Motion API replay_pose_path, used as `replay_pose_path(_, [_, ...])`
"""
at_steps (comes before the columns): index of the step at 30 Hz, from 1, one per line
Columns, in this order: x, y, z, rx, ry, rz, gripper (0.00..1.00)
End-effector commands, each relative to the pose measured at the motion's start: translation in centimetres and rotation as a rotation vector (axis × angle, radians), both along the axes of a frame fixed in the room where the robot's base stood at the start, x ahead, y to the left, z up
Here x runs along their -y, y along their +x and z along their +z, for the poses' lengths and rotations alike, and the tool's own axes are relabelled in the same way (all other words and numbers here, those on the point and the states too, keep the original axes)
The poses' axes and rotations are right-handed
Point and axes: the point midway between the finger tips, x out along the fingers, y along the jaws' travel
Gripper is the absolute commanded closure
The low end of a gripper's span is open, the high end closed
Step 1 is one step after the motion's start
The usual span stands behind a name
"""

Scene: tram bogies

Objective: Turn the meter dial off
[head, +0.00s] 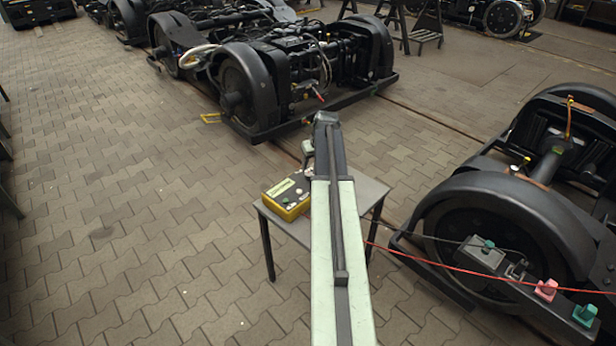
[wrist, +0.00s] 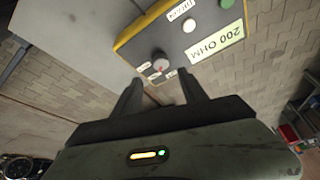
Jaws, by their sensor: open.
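The yellow meter (head: 286,194) with a grey face stands on a small grey table, left of my arm in the head view. In the wrist view the meter (wrist: 185,48) lies above my fingers, with a label reading "200 OHM" upside down. Its dial (wrist: 160,61) is a round grey knob with a small red mark, set near the meter's corner. A white button and a green button also show on its face. My gripper (wrist: 161,90) is open and empty, its two fingers reaching toward the dial from below. The dial appears between the finger lines; contact cannot be told.
The small table (head: 366,190) has bare room right of my arm. A black bogie (head: 480,210) stands at the right, with a red cable (head: 440,265) running from it toward the table. Another bogie (head: 300,70) stands behind. The paved floor at left is clear.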

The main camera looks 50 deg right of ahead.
Motion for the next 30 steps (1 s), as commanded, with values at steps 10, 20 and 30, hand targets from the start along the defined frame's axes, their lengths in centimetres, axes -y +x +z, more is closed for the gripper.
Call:
replay_pose_path(10, [0.3, 1.3, -3.8, -0.002, 0.001, 0.001, 0.50])
replay_pose_path(20, [0.8, 2.9, -7.4, -0.002, 0.001, 0.001, 0.50])
replay_pose_path(30, [0.8, 2.9, -7.1, -0.002, 0.001, 0.002, 0.86])
